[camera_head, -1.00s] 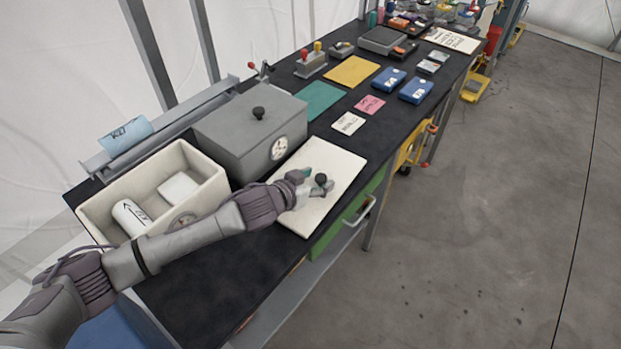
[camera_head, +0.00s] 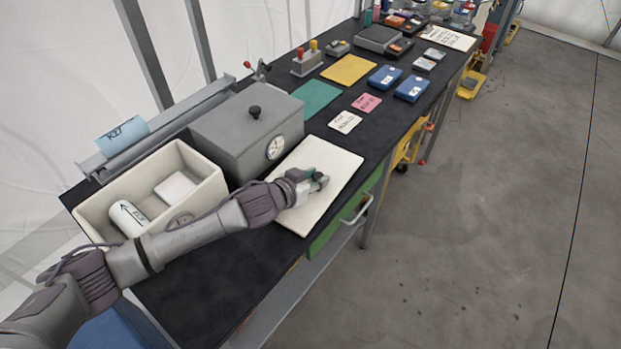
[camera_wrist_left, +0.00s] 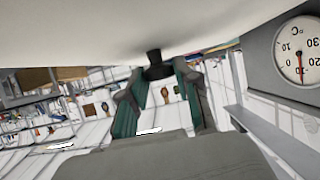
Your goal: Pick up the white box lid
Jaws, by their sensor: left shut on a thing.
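The white box lid (camera_head: 333,158) is a flat cream slab on the dark bench, beside the grey box and overlapping the bench's front edge in the picture. My left gripper (camera_head: 317,183) is over the lid and shut on its black knob. In the left wrist view the knob (camera_wrist_left: 154,66) sits between the green-padded fingers (camera_wrist_left: 158,98), and the pale lid (camera_wrist_left: 120,22) fills the top. In the head view my fingers hide the knob. I cannot tell whether the lid is clear of the bench. The open white box (camera_head: 207,198) stands to the left. My right gripper is not in view.
The white box holds a white cylinder (camera_head: 128,218) and a white block (camera_head: 176,188). A grey box (camera_head: 235,137) with a dial stands close behind the lid. Cards and blue cases (camera_head: 411,88) lie farther along the bench. The floor to the right is clear.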

